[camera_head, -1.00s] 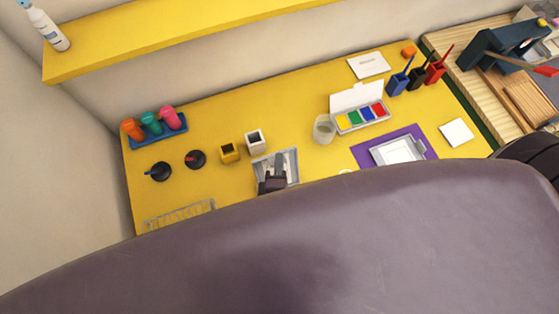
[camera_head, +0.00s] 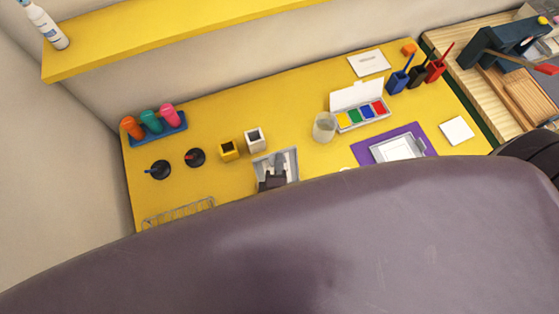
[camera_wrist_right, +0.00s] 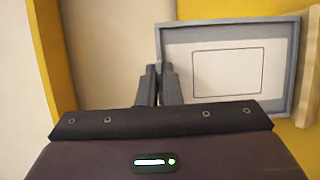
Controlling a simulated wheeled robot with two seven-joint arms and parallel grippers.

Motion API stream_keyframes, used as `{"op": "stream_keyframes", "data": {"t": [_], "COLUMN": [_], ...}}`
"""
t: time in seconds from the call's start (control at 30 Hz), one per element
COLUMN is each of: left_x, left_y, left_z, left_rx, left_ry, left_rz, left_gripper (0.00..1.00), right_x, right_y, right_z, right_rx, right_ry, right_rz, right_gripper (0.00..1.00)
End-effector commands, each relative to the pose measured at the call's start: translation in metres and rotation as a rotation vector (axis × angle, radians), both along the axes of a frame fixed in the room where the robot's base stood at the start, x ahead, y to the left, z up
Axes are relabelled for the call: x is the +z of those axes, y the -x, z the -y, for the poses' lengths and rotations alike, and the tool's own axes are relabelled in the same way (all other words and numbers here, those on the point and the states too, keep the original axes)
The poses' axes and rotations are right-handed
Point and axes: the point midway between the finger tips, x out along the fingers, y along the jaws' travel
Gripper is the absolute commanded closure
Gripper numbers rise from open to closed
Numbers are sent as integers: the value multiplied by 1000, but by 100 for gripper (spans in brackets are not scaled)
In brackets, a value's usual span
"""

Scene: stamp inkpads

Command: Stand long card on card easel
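My right gripper (camera_head: 273,179) shows as a small dark shape over a grey-framed board or tray (camera_head: 257,162) on the yellow table. In the right wrist view, its two fingers (camera_wrist_right: 159,75) come together beside the left rim of a grey frame (camera_wrist_right: 288,62). A pale sheet with a thin dark rectangle (camera_wrist_right: 228,72) lies inside that frame. I see no clear gap at the fingertips and cannot tell whether something thin is between them. A white card with faint marks (camera_head: 369,63) lies at the table's back. I cannot tell which piece is the easel. My left gripper is not in view.
A wire rack (camera_head: 178,214) is at the front left. A clear cup (camera_head: 324,128), paint box (camera_head: 362,117) and purple mat (camera_head: 362,152) are to the right. My large purple-grey body part hides the front.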

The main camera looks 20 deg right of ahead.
Motion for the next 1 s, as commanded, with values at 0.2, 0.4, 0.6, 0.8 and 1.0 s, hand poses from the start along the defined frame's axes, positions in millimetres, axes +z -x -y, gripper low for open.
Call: {"op": "stream_keyframes", "data": {"t": [0.2,0.4,0.6,0.8,1.0], "left_x": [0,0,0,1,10], "left_y": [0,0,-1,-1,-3], "left_z": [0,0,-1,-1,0], "left_rx": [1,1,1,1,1], "left_ry": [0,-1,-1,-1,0], "left_rz": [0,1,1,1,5], "left_gripper": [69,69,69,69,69], "right_x": [0,0,0,0,5], "right_y": [0,0,0,0,-1], "right_z": [0,0,0,0,4], "right_rx": [0,0,0,0,1], "right_ry": [-1,-1,0,0,2], "right_rz": [1,1,1,0,0], "right_gripper": [100,82,70,70,70]}}
